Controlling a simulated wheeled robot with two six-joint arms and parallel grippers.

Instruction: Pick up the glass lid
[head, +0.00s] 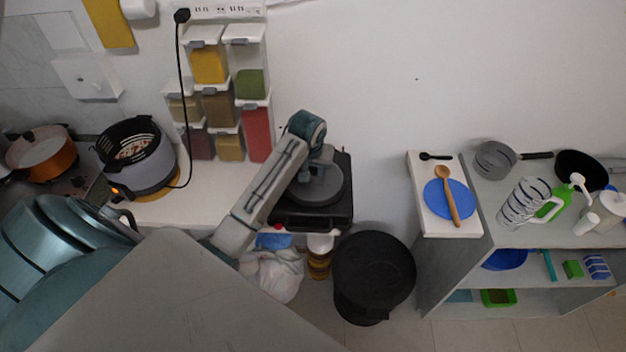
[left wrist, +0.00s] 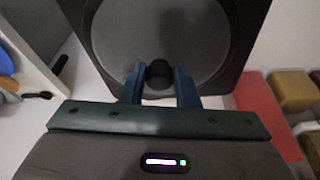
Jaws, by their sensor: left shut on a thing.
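The glass lid (head: 316,192) is a grey round disc over the black square appliance (head: 293,215) at the counter's right end. In the left wrist view the lid (left wrist: 190,45) fills the upper middle, with a dark round knob (left wrist: 158,72). My left gripper (head: 322,168) reaches down over the lid from above. In the left wrist view its blue fingers (left wrist: 159,82) are shut on the knob, one on each side. I cannot tell whether the lid is touching what is below it. My right gripper is not in view.
Spice dispensers (head: 218,90) hang on the wall left of my left arm. A grey pot with a black basket (head: 135,155) stands on the counter. A black bin (head: 374,272) stands on the floor below. A shelf (head: 500,200) with kitchenware stands at right.

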